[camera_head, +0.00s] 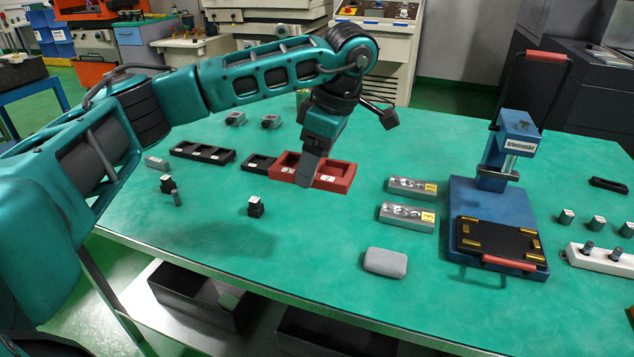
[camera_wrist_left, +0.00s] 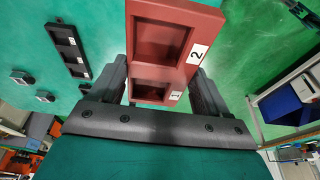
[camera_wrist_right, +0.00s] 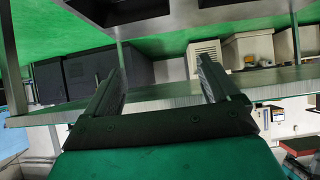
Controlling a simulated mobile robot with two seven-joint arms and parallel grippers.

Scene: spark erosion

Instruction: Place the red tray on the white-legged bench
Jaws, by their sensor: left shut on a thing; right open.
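The red tray (camera_head: 335,176) has two or more compartments with white number labels. In the head view it is at the far middle of the green-topped table (camera_head: 330,240). My left gripper (camera_head: 310,172) points down at it and hides part of it. The left wrist view shows the tray (camera_wrist_left: 165,50) gripped between my left fingers (camera_wrist_left: 160,85), shut on its end. I cannot tell its exact height above the tabletop. My right gripper (camera_wrist_right: 158,72) is open and empty in the right wrist view, outside the head view. I cannot tell surely which surface is the white-legged bench.
Black trays (camera_head: 202,152) lie left of the red tray. Metal blocks (camera_head: 410,188), a grey rounded block (camera_head: 385,262) and a blue press (camera_head: 495,220) stand to the right. Small dark blocks (camera_head: 255,206) are nearer. A small bench (camera_head: 190,45) stands at the back left. The front middle is clear.

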